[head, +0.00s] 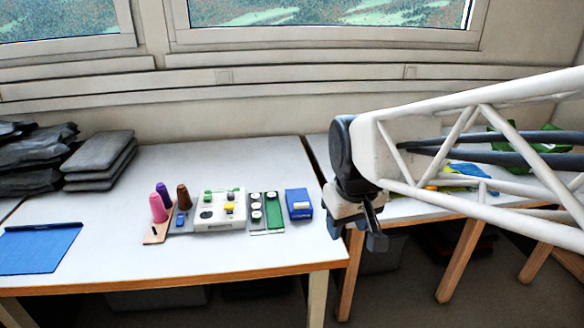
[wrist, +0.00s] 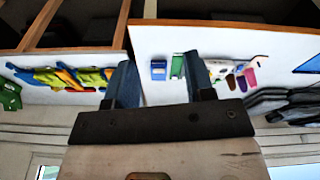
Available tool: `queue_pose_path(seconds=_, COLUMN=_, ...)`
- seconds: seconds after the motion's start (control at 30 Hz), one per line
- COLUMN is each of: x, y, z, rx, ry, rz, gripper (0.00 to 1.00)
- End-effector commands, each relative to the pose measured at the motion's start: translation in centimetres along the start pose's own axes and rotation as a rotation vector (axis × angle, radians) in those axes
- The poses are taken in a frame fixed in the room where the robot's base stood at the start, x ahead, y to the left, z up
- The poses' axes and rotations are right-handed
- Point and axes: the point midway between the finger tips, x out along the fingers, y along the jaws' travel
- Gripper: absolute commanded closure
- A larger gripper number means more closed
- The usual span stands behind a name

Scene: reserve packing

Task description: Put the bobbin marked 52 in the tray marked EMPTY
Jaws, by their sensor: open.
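No number or word is legible, so I cannot tell which item is the bobbin marked 52 or which tray is marked EMPTY. Pink (head: 158,208), purple (head: 163,192) and brown (head: 183,197) cones stand at the left of the group. My gripper (head: 358,238) is open and empty, right of these things, by the gap between the tables. It also shows in the wrist view (wrist: 160,65).
A white box with knobs (head: 210,226) stands between the cones and the grey tray. A blue box (head: 299,211) is right of the green tray. A blue mat (head: 38,250) and dark stacked pads (head: 100,160) are at left.

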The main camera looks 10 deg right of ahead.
Motion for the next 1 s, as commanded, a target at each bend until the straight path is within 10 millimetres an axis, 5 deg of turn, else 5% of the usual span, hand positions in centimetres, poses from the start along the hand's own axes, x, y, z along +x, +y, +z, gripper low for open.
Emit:
queue_pose_path(seconds=0.2, x=-0.1, y=-0.4, z=5.8, rx=0.124, ry=0.022, rz=0.007, gripper=0.51)
queue_pose_path(seconds=0.4, x=0.2, y=-0.6, z=8.9, rx=0.197, ry=0.034, rz=0.011, gripper=0.51)
queue_pose_path(seconds=1.0, x=0.3, y=-0.7, z=9.7, rx=0.217, ry=0.035, rz=0.011, gripper=0.51)
